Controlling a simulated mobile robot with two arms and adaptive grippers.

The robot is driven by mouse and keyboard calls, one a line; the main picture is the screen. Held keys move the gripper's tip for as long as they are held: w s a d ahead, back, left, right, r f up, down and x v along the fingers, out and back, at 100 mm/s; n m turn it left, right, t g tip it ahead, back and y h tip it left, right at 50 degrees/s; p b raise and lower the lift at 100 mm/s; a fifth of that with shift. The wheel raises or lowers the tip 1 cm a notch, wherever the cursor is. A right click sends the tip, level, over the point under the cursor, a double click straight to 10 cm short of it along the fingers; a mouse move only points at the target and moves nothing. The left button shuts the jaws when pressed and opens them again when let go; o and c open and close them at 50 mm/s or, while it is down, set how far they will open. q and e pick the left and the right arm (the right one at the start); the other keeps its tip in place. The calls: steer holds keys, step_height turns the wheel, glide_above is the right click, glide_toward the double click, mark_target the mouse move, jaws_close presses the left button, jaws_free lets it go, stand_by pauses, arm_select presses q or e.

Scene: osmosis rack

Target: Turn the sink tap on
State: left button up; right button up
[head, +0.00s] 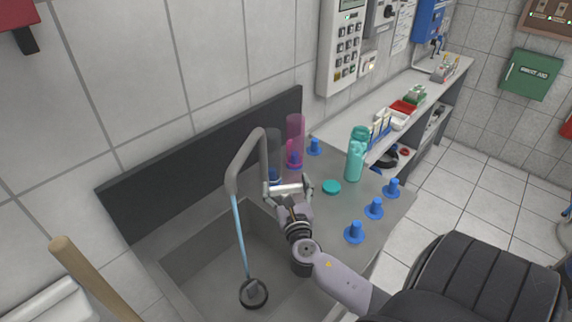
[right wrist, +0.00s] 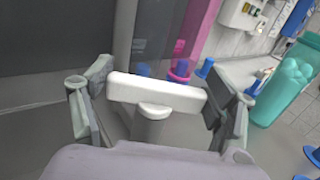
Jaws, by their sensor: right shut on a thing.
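The sink tap (head: 262,150) is a tall grey bent spout over the grey sink basin (head: 200,245). A light blue stream of water (head: 240,235) runs from its end down into the basin. The white tap handle (head: 287,190) is a T-shaped bar at the foot of the spout, and it also shows close up in the right wrist view (right wrist: 155,92). My right gripper (head: 289,188) is shut on the handle, with one finger at each end of the bar. My left gripper is not in view.
A teal bottle (head: 355,158), its teal lid (head: 331,187), several blue stoppers (head: 374,208) and a pink clear tube (head: 295,135) stand near the handle. A black round piece (head: 254,293) is in the basin. A wooden stick (head: 90,275) rises at the lower left.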

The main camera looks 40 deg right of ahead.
steer(key=shift+m+g+h, duration=0.4)
steer(key=shift+m+h, duration=0.1)
steer(key=shift+h, duration=0.1)
steer(key=o, duration=1.2)
steer(key=shift+c, duration=0.2)
steer(key=shift+s+a, duration=0.25)
steer(key=shift+s, duration=0.1)
steer(key=v, duration=1.1)
